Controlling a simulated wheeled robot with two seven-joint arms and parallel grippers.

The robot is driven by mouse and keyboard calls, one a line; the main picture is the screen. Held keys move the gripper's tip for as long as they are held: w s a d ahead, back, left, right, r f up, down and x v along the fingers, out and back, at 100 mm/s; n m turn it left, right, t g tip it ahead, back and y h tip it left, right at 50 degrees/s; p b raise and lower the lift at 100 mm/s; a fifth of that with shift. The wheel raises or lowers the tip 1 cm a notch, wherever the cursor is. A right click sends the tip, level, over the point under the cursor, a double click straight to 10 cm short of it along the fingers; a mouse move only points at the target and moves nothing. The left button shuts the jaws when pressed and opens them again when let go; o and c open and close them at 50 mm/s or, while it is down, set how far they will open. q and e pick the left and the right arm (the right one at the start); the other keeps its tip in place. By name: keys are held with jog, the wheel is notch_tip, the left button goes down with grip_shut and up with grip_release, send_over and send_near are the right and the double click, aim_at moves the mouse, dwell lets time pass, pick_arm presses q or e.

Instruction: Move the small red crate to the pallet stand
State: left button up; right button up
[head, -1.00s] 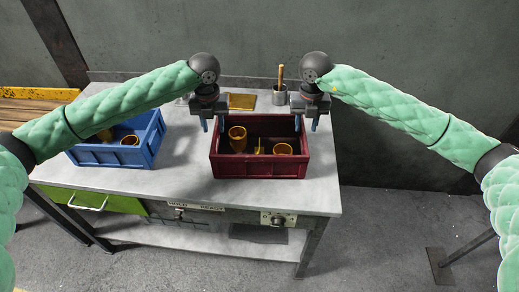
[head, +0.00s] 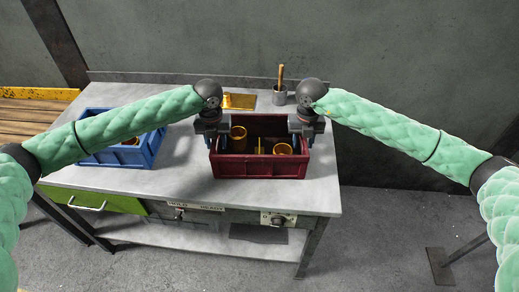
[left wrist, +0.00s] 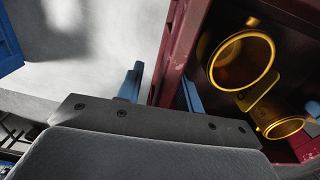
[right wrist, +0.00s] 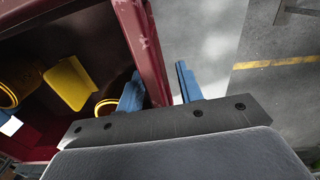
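The small red crate (head: 260,166) stands on the grey workbench (head: 180,183) with several brass-coloured parts inside. My left gripper (head: 212,135) is at its left wall. In the left wrist view its blue fingers (left wrist: 160,88) straddle the wall (left wrist: 177,55), open, with a gap on the outer side. My right gripper (head: 306,133) is at the right wall. In the right wrist view its fingers (right wrist: 160,88) straddle that wall (right wrist: 145,45), also open. A wooden slatted pallet with a yellow edge (head: 38,93), perhaps the pallet stand, is at the far left.
A blue crate (head: 122,158) with brass parts stands left on the bench, partly behind my left arm. A brass plate (head: 239,101) and a grey cup with a rod (head: 280,96) are at the back. A wall stands behind.

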pick_arm(q)
grip_shut()
pick_arm(e)
grip_shut()
pick_arm(q)
jog(key=shift+r, duration=0.2)
pick_arm(e)
jog(key=shift+r, duration=0.15)
